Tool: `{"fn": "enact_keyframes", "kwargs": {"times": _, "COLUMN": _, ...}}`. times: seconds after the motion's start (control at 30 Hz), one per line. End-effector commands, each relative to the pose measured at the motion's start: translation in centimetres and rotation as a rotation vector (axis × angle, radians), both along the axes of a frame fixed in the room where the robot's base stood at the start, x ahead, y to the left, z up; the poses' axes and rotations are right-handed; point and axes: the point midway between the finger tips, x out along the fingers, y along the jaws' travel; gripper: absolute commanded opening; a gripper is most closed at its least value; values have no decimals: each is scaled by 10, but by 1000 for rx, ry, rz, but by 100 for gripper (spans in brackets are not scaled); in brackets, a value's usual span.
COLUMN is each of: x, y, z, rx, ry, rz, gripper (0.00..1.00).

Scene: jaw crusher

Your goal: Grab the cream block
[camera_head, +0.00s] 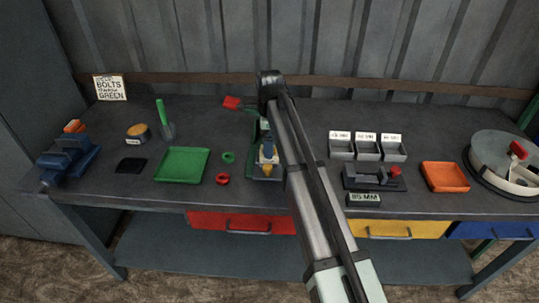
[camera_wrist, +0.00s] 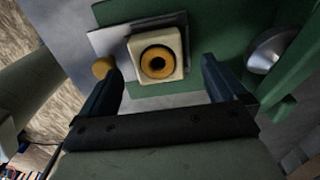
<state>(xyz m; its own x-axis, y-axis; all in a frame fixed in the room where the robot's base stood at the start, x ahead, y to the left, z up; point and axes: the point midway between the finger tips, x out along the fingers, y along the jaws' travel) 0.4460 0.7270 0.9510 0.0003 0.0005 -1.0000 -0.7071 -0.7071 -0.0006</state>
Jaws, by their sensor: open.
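The cream block (camera_wrist: 158,31) shows in the wrist view, with an orange ring and a dark centre on its face. It sits against a light plate in front of a green machine body (camera_wrist: 220,25). My gripper (camera_wrist: 161,66) is open, with one dark finger on each side of the block and visible gaps to both. I cannot tell how deep the fingers reach. In the head view my gripper (camera_head: 268,148) is small beside my arm at the green machine (camera_head: 251,138), and the block is mostly hidden there.
A small round orange-brown knob (camera_wrist: 103,67) is close to the left finger, and a silver cone-shaped part (camera_wrist: 266,52) lies right of the right finger. On the bench, a red ring (camera_head: 222,179), a green ring (camera_head: 228,157) and a green tray (camera_head: 181,165) lie left of the machine.

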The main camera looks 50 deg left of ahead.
Motion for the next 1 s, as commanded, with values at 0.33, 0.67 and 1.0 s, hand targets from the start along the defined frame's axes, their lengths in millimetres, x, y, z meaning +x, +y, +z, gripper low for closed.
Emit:
{"fn": "enact_keyframes", "kwargs": {"times": 0.33, "x": -2, "y": -2, "z": -32, "rx": 0, "ry": 0, "rz": 0, "gripper": 98}}
{"fn": "enact_keyframes", "kwargs": {"times": 0.67, "x": -2, "y": -2, "z": -31, "rx": -1, "ry": 1, "rz": 0, "gripper": 80}}
{"fn": "enact_keyframes", "kwargs": {"times": 1.0, "x": -2, "y": -2, "z": -31, "rx": 0, "ry": 0, "rz": 0, "gripper": 47}}
